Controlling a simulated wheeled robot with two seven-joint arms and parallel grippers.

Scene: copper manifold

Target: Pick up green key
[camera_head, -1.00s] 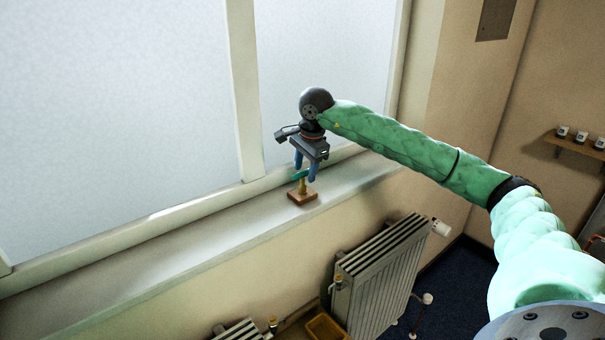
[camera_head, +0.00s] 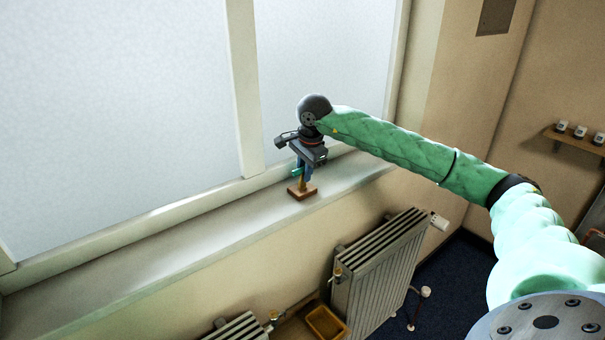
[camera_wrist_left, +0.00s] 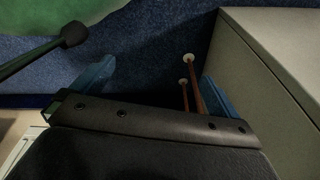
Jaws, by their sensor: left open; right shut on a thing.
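The green key (camera_head: 297,170) is at the top of a small stand with a brown wooden base (camera_head: 302,192) on the window sill. My right gripper (camera_head: 304,172) points down over the stand and is shut on the key. The fingers hide part of the key and the post, so I cannot tell whether the key still touches the stand. My left gripper (camera_wrist_left: 150,85) shows only in the left wrist view. Its blue fingers are wide apart, with nothing between them but floor and two copper pipes behind.
The window sill (camera_head: 200,230) is bare to the left of the stand. A radiator (camera_head: 380,270) stands below the sill, with a yellow tray (camera_head: 325,322) beside it. A wall shelf (camera_head: 575,139) holds small jars at the right. In the left wrist view, copper pipes (camera_wrist_left: 192,85) rise near a pale panel (camera_wrist_left: 270,80).

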